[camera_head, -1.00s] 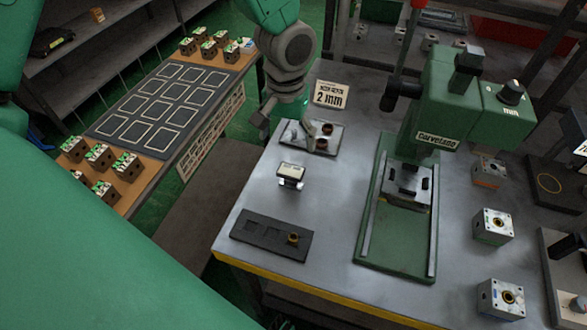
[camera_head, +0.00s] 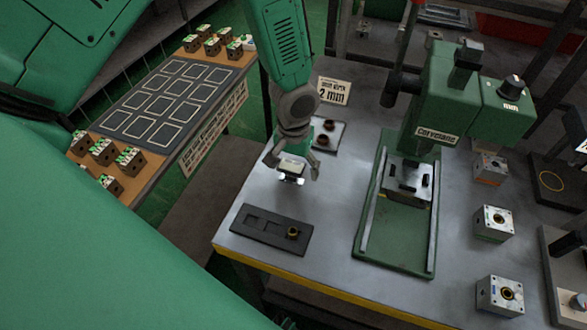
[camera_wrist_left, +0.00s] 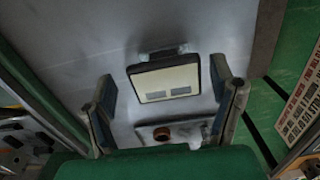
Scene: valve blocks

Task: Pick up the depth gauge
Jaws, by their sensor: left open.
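The depth gauge (camera_head: 291,170), as I take it, is a small dark-edged device with a pale display, standing on the grey bench. My left gripper (camera_head: 292,167) is open, with one finger on each side of the gauge. In the left wrist view the fingers of this gripper (camera_wrist_left: 165,88) are spread wider than the gauge, with gaps on both sides. Whether it is low enough to touch the gauge is unclear. My right gripper is not in view.
A black tray (camera_head: 262,228) with a brass ring lies in front of the gauge. A green press (camera_head: 430,110) stands right. Metal valve blocks (camera_head: 494,222) sit farther right.

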